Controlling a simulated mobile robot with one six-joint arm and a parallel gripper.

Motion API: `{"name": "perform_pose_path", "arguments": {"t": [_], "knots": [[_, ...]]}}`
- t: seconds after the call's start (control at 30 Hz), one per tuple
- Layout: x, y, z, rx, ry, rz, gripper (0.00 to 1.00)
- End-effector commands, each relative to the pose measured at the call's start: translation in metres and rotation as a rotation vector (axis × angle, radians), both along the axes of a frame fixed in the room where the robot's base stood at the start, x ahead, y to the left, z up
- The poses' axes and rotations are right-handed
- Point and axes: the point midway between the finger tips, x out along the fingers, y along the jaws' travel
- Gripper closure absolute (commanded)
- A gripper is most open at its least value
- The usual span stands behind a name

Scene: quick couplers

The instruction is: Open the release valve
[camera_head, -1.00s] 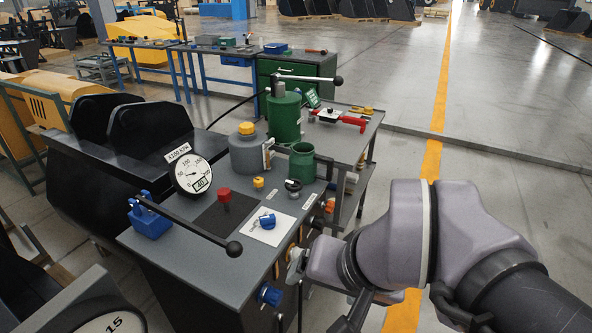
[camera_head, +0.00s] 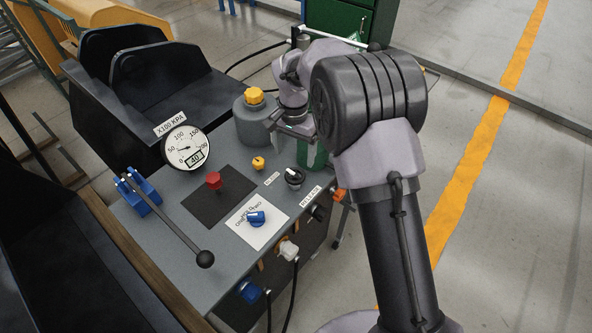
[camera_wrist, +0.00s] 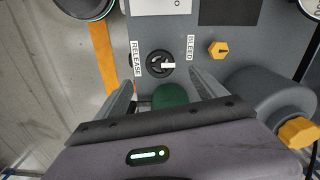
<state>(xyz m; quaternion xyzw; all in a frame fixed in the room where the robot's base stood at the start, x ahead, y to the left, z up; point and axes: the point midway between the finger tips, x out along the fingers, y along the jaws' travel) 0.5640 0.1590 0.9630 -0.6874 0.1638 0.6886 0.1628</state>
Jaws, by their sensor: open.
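The release valve is a round black knob with a white pointer bar (camera_head: 294,177) on the grey bench top, beside the RELEASE label (camera_head: 310,197). In the wrist view the knob (camera_wrist: 160,64) lies just ahead of the space between my fingertips, its white bar pointing right in the picture. My gripper (camera_wrist: 161,81) is open and empty, above the bench and apart from the knob. In the head view my gripper (camera_head: 290,128) is partly hidden by my own arm.
A yellow BLEED knob (camera_wrist: 219,49) sits close beside the release knob. A green container (camera_wrist: 170,96) stands below the fingers. A grey canister with a yellow cap (camera_head: 252,122) is nearby. A red knob (camera_head: 213,181), blue knob (camera_head: 256,219), gauge (camera_head: 186,149) and long lever (camera_head: 170,222) occupy the bench.

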Motion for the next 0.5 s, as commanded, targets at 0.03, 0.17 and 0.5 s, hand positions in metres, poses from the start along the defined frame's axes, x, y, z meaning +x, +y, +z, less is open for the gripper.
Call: {"name": "perform_pose_path", "arguments": {"t": [0.03, 0.17, 0.5], "knots": [[0.000, 0.000, -0.020, 0.000, 0.001, 0.000, 0.19], [0.000, 0.000, -0.055, 0.000, 0.001, 0.000, 0.19], [0.000, 0.000, -0.088, 0.001, -0.002, -0.001, 0.19]]}}
